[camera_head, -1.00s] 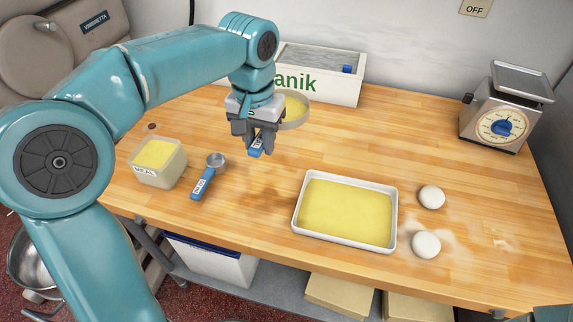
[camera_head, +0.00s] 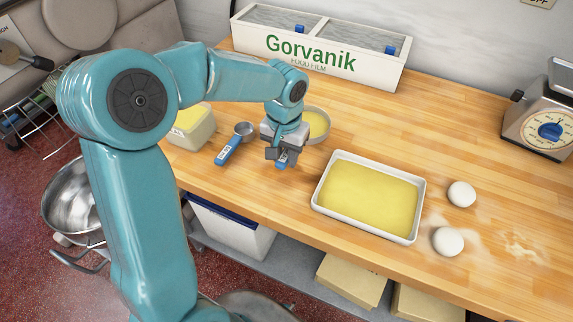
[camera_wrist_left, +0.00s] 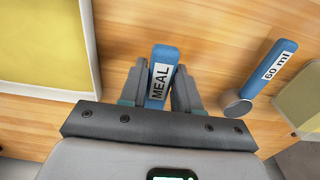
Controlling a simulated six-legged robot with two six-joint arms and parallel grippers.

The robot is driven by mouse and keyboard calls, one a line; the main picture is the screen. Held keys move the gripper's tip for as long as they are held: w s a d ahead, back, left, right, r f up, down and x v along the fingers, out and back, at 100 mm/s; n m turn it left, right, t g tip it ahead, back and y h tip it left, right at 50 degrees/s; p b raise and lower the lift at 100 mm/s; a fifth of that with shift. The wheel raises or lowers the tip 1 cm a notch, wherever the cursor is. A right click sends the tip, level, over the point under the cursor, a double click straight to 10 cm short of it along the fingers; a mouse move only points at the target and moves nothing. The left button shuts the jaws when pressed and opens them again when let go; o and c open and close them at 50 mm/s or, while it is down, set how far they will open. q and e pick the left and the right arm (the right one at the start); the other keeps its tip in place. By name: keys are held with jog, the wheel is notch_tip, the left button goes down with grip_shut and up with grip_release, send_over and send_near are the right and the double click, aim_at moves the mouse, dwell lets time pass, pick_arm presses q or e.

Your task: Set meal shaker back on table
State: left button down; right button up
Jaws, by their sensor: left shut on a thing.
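The meal shaker is a round pan-like head (camera_head: 316,124) with yellow meal in it and a blue handle (camera_head: 283,161). My left gripper (camera_head: 283,156) is shut on that handle from above, between the scoop and the tray. In the left wrist view the handle (camera_wrist_left: 161,80), labelled MEAL, sits between the two fingers (camera_wrist_left: 158,88). The shaker is low over the wooden table (camera_head: 280,198); I cannot tell whether it touches. The gripper hides part of the handle and of the head's near side. My right gripper is not in view.
A 60 ml scoop (camera_head: 229,151) and a meal tub (camera_head: 198,130) lie left of the shaker. A tray of yellow meal (camera_head: 420,190) is on the right, with two dough balls (camera_head: 461,194) beyond. A film box (camera_head: 320,58) stands behind; a scale (camera_head: 545,125) is far right.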

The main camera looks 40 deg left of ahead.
aim_at(286, 175)
pick_arm(q)
notch_tip(286, 175, down, 4)
jog(key=shift+f, duration=0.25)
jog(key=shift+f, duration=0.1)
jog(key=c, duration=0.8)
grip_release()
notch_tip(286, 175, up, 12)
jog(key=shift+s+d+r, duration=0.1)
jog(key=shift+s+r, duration=0.05)
